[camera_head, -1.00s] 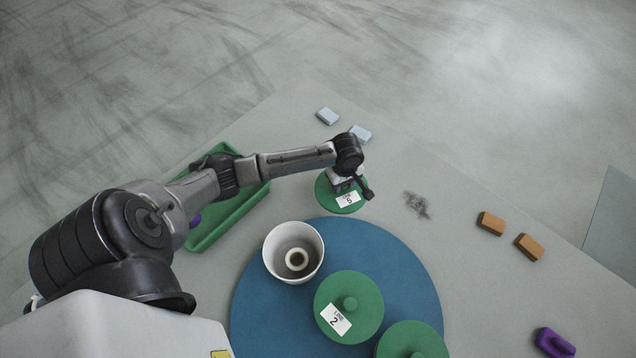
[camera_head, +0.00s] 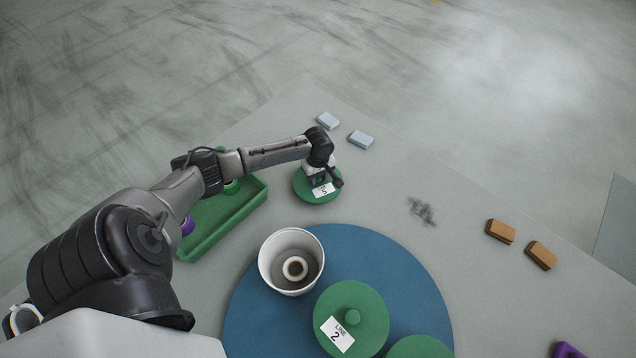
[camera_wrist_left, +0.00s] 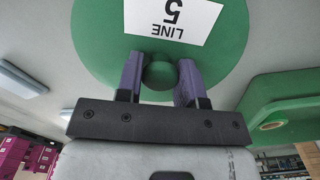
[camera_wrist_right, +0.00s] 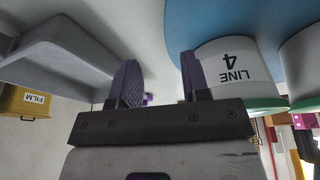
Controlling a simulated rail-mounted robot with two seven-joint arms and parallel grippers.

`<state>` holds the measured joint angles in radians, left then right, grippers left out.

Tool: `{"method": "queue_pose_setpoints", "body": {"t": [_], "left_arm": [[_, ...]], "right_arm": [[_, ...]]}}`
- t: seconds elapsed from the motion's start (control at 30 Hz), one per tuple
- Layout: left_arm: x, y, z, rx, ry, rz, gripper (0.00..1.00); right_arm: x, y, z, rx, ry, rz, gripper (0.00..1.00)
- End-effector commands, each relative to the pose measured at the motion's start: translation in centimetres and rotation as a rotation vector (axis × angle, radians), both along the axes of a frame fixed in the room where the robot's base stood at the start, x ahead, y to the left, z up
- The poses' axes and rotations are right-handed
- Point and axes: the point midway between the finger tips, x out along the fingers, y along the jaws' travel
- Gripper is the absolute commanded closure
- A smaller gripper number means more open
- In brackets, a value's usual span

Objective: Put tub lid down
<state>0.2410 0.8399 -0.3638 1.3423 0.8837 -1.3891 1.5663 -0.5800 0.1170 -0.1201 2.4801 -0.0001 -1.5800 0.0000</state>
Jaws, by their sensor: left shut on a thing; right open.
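The tub lid is a round green disc (camera_head: 312,197) with a knob and a white label reading LINE 5. In the head view it is under my left gripper (camera_head: 324,180), near the top of the blue round mat. In the left wrist view the left gripper (camera_wrist_left: 160,82) is shut on the knob of this lid (camera_wrist_left: 220,50). I cannot tell whether the lid touches the table. An open white tub (camera_head: 291,262) with a ring-shaped thing inside stands on the blue mat (camera_head: 400,270). My right gripper (camera_wrist_right: 160,85) is open and empty, beside a tub labelled LINE 4 (camera_wrist_right: 235,68).
A lid labelled LINE 2 (camera_head: 352,312) and another green lid (camera_head: 420,348) are on the mat area. A green tray (camera_head: 225,220) lies left of the held lid. Pale blocks (camera_head: 361,140) and orange blocks (camera_head: 501,230) lie on the table. Table right of the lid is mostly clear.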

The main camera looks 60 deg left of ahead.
Motion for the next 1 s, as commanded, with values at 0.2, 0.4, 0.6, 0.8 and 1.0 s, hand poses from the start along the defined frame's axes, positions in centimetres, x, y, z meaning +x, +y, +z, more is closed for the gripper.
{"method": "queue_pose_setpoints", "body": {"t": [0.2, 0.4, 0.6, 0.8, 1.0], "left_arm": [[0.0, -0.1, -3.1, 0.0, 0.001, 0.0, 0.89], [0.0, 0.0, -3.5, 0.0, 0.0, 0.0, 0.89], [0.0, -0.1, -3.6, 0.0, 0.0, 0.0, 0.89], [0.0, -0.1, -3.9, 0.0, 0.0, 0.0, 0.57], [0.0, -0.1, -3.9, 0.0, 0.0, 0.0, 0.4]], "right_arm": [[0.0, -0.2, -1.9, -0.008, 0.0, 0.005, 0.57], [0.0, -0.2, -2.0, -0.008, 0.001, 0.006, 0.57], [0.0, -0.2, -1.9, -0.007, 0.0, 0.004, 0.57], [0.0, 0.0, -1.8, -0.001, 0.0, 0.001, 0.57], [0.0, 0.0, -1.8, 0.002, 0.0, -0.002, 0.57]]}}
